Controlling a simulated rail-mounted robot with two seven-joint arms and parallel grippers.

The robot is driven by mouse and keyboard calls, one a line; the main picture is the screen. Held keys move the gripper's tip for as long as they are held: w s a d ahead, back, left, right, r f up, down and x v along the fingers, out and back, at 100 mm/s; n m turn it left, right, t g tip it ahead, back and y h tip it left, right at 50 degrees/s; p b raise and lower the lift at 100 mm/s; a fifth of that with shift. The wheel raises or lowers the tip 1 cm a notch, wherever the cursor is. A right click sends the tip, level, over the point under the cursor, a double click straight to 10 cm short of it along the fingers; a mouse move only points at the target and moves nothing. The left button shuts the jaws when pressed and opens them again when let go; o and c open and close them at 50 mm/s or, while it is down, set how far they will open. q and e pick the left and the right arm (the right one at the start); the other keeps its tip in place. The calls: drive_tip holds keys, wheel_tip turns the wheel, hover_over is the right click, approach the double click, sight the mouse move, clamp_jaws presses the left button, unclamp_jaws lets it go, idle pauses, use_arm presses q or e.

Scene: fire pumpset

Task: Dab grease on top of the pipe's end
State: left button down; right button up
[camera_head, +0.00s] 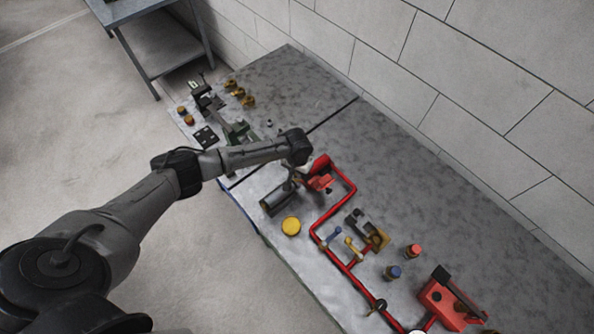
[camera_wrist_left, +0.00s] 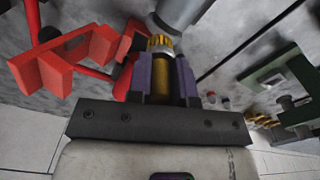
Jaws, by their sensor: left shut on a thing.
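A grey pipe (camera_head: 276,201) lies on the bench in the head view, with its dark open end toward the lower left. Part of a grey cylinder, which looks like this pipe (camera_wrist_left: 180,12), shows at the top of the left wrist view. My left gripper (camera_head: 291,182) is over the pipe's far end. In the wrist view the left gripper (camera_wrist_left: 168,72) is shut on a brass-coloured brush (camera_wrist_left: 161,45) with yellowish bristles. The bristles are close to the grey cylinder; I cannot tell whether they touch. A round yellow tin (camera_head: 291,226) sits beside the pipe. My right gripper is not in view.
A red pipe run (camera_head: 327,222) and a red vise-like block (camera_head: 320,172) stand close to the right of the gripper. A red bottle (camera_head: 413,251), a blue bottle (camera_head: 393,272) and a red machine (camera_head: 447,300) are farther right.

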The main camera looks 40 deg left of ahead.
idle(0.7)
use_arm(q)
drive_tip(key=shift+p, duration=0.35)
idle(0.4)
idle(0.7)
drive_tip(key=shift+p, duration=0.3)
idle(0.6)
idle(0.7)
drive_tip(key=shift+s, duration=0.1)
drive_tip(key=shift+s+a+r+p, duration=0.1)
drive_tip(key=shift+s+a+p, duration=0.05)
drive_tip(key=shift+s+p, duration=0.95)
drive_tip(key=shift+p, duration=0.25)
drive_tip(key=shift+w, duration=0.25)
